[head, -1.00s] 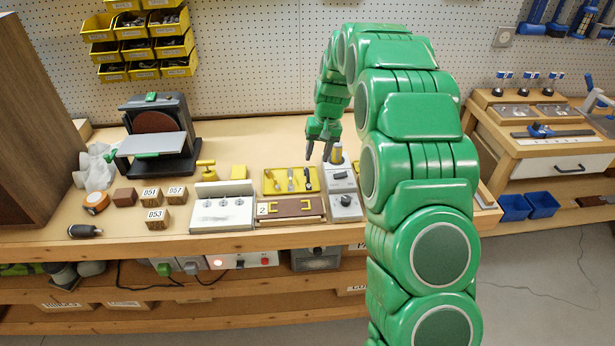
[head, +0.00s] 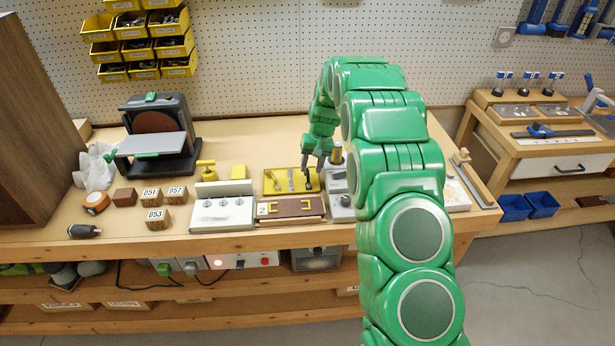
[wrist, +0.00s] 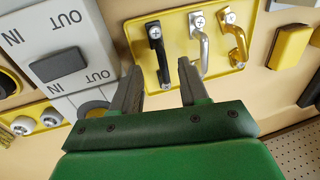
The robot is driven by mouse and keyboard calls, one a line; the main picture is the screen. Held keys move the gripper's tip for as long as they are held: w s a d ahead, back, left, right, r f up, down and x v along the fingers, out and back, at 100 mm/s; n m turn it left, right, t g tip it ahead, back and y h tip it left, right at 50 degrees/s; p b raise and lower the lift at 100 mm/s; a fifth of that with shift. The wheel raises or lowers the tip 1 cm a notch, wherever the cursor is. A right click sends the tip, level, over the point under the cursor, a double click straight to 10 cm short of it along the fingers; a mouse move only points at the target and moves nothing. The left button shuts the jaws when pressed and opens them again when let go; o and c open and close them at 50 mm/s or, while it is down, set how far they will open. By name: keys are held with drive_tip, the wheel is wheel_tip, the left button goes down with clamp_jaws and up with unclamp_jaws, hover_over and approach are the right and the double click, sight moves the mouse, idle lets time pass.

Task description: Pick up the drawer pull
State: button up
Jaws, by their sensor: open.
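Three drawer pulls hang in a row on a yellow board: a black drawer pull (wrist: 158,52), a silver one (wrist: 201,46) and a brass one (wrist: 236,44). The yellow board (wrist: 178,27) also shows in the head view (head: 270,187). My gripper (wrist: 160,70) is open and empty, with its fingers pointing at the board. The black pull's free end lies between the two fingertips, apart from the left one; the silver pull's end is close to the right one. In the head view my gripper (head: 313,166) is over the board's right end and partly hides it.
A grey IN/OUT box (wrist: 62,45) stands close beside the board. A sander (head: 155,135) stands farther left. The bench behind the board is mostly clear.

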sight(308, 174)
drive_tip(key=f, duration=0.1)
drive_tip(key=a+f, duration=0.1)
drive_tip(key=f, duration=0.1)
drive_tip(key=shift+f, duration=0.25)
clamp_jaws()
